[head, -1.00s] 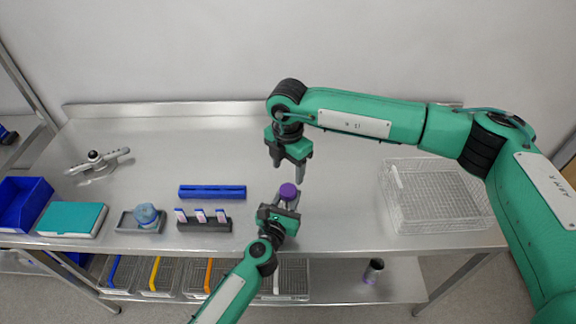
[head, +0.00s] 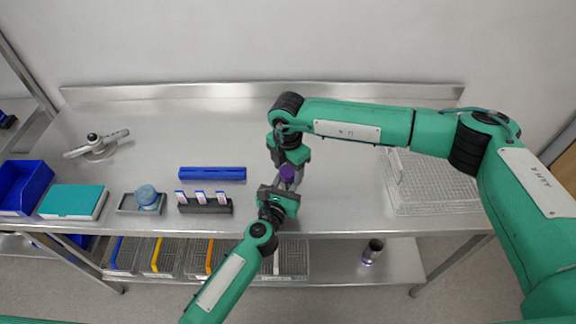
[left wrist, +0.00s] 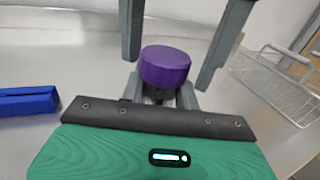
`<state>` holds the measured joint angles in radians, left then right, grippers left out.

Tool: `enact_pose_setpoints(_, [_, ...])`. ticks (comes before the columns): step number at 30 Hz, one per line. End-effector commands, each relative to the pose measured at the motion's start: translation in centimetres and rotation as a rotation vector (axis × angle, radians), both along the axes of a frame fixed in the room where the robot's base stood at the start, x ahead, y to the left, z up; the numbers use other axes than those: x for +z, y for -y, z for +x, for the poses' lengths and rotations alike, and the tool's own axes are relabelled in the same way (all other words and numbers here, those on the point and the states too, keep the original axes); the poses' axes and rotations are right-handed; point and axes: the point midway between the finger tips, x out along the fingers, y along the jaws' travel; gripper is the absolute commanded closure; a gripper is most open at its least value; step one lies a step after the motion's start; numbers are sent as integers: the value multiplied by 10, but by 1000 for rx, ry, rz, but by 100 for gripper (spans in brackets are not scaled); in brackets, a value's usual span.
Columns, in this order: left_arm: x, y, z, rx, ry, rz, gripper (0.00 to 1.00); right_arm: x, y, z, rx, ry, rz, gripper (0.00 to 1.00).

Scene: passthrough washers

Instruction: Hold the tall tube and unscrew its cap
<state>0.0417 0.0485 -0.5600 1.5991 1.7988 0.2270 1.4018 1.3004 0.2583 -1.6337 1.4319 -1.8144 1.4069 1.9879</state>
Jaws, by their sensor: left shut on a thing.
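The tall tube stands upright in my left gripper (head: 281,190), and its purple cap (head: 287,173) sticks up above the fingers. The left gripper is shut on the tube; the tube's body is mostly hidden by it. In the left wrist view the purple cap (left wrist: 165,67) shows clearly above the fingers. My right gripper (head: 290,160) points down from above, right over the cap. In the left wrist view the right gripper's fingers (left wrist: 180,45) are open, one on each side of the cap, with gaps between them and it.
A blue bar-shaped rack (head: 212,173) and a dark rack with several white-and-blue items (head: 204,204) lie to the left. A wire basket (head: 435,185) stands to the right. A dark cylinder (head: 373,252) is on the lower shelf. The table's back middle is clear.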

Motion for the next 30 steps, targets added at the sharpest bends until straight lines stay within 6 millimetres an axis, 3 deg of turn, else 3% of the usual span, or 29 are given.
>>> enact_pose_setpoints(1, [0,0,0,0,0,0,100,0,0,0,0,0,0,48])
enact_pose_setpoints(7, [0,0,0,0,0,0,100,0,0,0,0,0,0,84])
enact_pose_setpoints(14, [0,0,0,0,0,0,100,0,0,0,116,0,0,85])
enact_pose_setpoints(30, [0,0,0,0,0,0,100,1,0,0,964,-1,-1,85])
